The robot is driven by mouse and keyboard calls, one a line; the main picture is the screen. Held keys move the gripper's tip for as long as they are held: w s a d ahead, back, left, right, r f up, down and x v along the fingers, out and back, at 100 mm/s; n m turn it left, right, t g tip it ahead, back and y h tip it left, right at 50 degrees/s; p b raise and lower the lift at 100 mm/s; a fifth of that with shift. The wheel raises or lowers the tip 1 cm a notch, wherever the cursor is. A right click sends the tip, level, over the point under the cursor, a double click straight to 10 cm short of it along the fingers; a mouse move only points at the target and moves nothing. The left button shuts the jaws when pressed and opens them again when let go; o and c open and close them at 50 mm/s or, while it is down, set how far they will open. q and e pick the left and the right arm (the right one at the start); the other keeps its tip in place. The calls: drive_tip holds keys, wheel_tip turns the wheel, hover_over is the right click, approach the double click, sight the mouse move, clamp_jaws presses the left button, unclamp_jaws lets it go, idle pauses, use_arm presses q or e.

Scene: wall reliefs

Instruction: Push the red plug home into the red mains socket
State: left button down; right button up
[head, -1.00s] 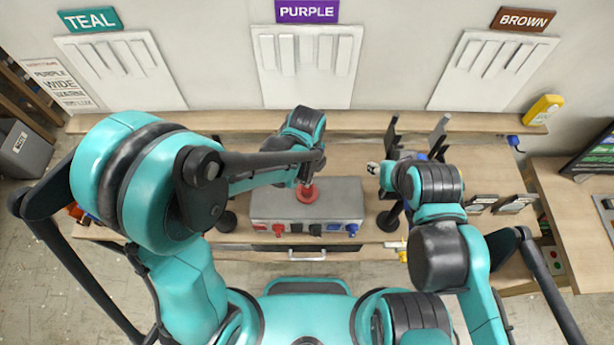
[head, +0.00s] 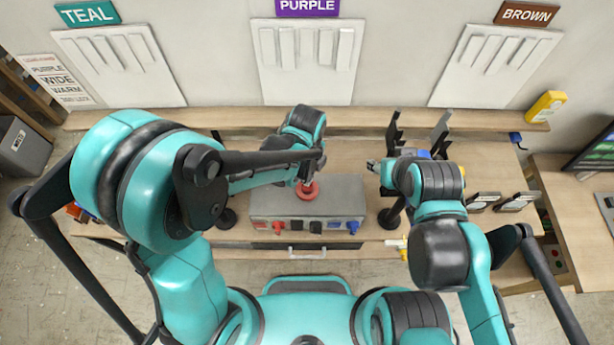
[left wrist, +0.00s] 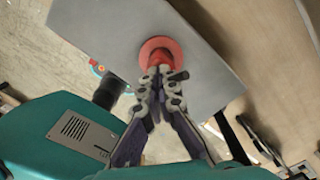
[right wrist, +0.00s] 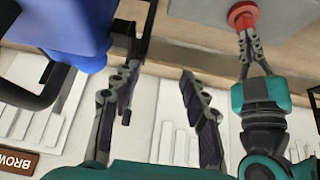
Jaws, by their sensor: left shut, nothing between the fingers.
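A grey box (head: 340,189) stands on the bench. A round red piece (head: 307,190) is on its top face; it also shows in the left wrist view (left wrist: 160,52) and the right wrist view (right wrist: 243,14). I cannot tell plug from socket there, or how deep the plug sits. My left gripper (left wrist: 160,72) is shut and empty, its fingertips at the red piece, seemingly against it. The fingers hide part of it. My right gripper (right wrist: 155,78) is open and empty, to the right of the box in the head view (head: 374,166).
Red, black and blue fittings (head: 315,226) line the box's front face. A blue object (right wrist: 65,32) is close to my right gripper's fingers. Dark holders (head: 515,202) stand at the right of the bench. White relief panels (head: 305,62) hang on the wall behind.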

use_arm(q)
drive_tip(key=shift+f, duration=0.3)
use_arm(e)
drive_tip(key=shift+s+f, duration=0.2)
drive_tip(key=shift+f, duration=0.35)
use_arm(q)
drive_tip(key=shift+w+d+r+p, duration=0.15)
drive_tip(key=shift+r+p, duration=0.6)
drive_tip(key=shift+r, duration=0.9)
wheel_tip(320, 180, up, 12)
drive_tip(key=shift+f, duration=0.25)
use_arm(e)
wheel_tip(320, 180, up, 2)
drive_tip(key=shift+w, duration=0.15)
use_arm(q)
drive_tip(key=shift+f, duration=0.1)
